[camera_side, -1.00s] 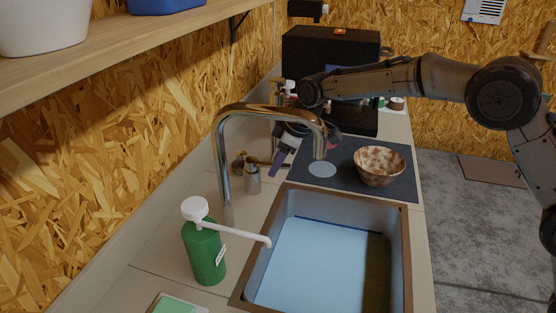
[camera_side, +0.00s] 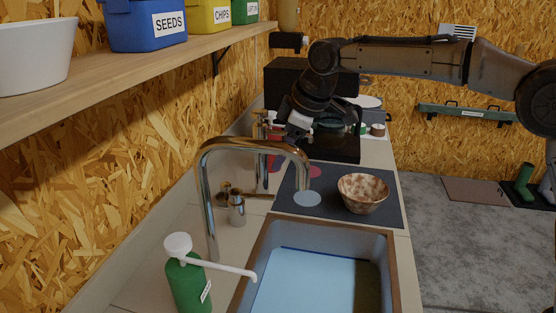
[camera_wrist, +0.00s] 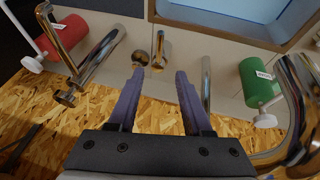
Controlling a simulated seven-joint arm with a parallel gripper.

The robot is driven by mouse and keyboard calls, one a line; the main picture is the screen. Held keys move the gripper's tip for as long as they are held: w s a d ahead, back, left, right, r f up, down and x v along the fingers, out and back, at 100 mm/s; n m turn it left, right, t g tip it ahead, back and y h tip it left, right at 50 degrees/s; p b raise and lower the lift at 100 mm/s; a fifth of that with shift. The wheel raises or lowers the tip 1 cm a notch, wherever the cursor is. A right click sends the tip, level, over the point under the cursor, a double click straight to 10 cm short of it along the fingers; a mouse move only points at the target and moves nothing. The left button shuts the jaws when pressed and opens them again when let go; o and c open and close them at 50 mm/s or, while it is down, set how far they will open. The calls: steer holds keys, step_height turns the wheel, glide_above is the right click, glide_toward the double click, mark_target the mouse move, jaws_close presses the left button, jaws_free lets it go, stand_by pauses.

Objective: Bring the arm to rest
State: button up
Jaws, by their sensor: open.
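My gripper (camera_wrist: 160,74) shows in the wrist view with two purple fingers spread apart and nothing between them. In the side view my arm reaches in from the right, high over the bench, and the dark wrist end hangs above the bench behind the chrome tap (camera_side: 250,146). The fingertips are hard to make out there. In the wrist view a brass knob (camera_wrist: 140,57) and a metal cup lie beyond the fingertips, apart from them as far as I can tell.
A speckled bowl (camera_side: 362,193) stands on a dark mat (camera_side: 390,215) beside the sink (camera_side: 388,240). A green pump bottle (camera_side: 188,285) stands front left. A red bottle (camera_wrist: 65,36) shows in the wrist view. A black box (camera_side: 290,85) stands behind; a shelf (camera_side: 150,68) runs along the left.

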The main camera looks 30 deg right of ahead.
steer(key=s+d+r+m+t, duration=0.1)
steer(key=s+d+r, duration=0.4)
steer(key=s+d, duration=0.15)
steer(key=s+d+r+m+t, duration=0.1)
steer(key=s+d+r+m, duration=0.1)
steer(key=s+d+r, duration=0.45)
steer(key=s+d+f+m+h, duration=0.1)
steer(key=s+d+f+m, duration=0.1)
steer(key=s+f, duration=0.6)
steer(key=s+d+f+m+g, duration=0.1)
steer(key=s+f+m, duration=0.3)
steer(key=s+f, duration=0.5)
steer(key=s, duration=0.5)
steer(key=shift+s+d+f+h, duration=0.15)
steer(key=shift+s+d+h, duration=0.2)
steer(key=shift+s+h, duration=0.05)
